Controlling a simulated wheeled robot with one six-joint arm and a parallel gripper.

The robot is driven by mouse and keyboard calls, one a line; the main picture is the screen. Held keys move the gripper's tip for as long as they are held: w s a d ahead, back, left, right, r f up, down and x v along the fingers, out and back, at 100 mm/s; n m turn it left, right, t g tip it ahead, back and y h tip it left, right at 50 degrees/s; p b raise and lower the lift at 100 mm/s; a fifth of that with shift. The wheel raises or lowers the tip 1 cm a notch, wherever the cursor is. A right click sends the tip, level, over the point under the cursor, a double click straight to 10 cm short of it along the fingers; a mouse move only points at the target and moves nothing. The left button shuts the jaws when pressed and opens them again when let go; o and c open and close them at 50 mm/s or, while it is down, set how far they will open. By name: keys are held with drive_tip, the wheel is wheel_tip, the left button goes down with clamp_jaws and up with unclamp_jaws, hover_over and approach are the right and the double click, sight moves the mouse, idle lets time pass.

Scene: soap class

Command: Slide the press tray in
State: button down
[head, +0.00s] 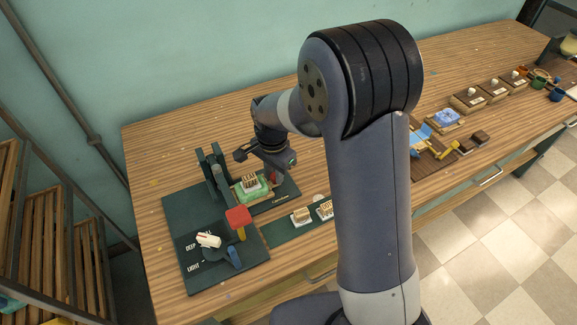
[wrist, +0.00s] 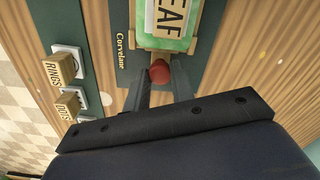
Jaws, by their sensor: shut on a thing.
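The press tray, with a green soap block (head: 252,192) and a wooden LEAF stamp (head: 250,182) on it, sits on the dark green press base (head: 180,201), beside the upright press frame (head: 215,172). In the wrist view, the stamp (wrist: 168,14) and the green soap (wrist: 142,36) are at the top. A red knob (wrist: 160,72) sticks out from the tray toward me. My gripper (wrist: 160,84) is shut on this knob, one finger on each side. In the head view my gripper (head: 272,175) is at the tray's right end, partly hidden by my wrist.
A red-topped lever (head: 238,218) and a DEEP/LIGHT dial (head: 212,248) stand at the near part of the press. Spare stamps marked RINGS (wrist: 61,68) and DOTS (wrist: 68,105) stand on a green strip. Dishes and tools lie farther right; the back table is clear.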

sight(263, 181)
drive_tip(key=a, duration=0.1)
drive_tip(key=s+a, duration=0.1)
drive_tip(key=a, duration=0.1)
drive_tip(key=shift+s, duration=0.15)
drive_tip(key=c, duration=1.2)
unclamp_jaws()
wheel_tip(263, 181, up, 11)
drive_tip(key=shift+f, duration=0.1)
drive_tip(key=shift+c, duration=0.2)
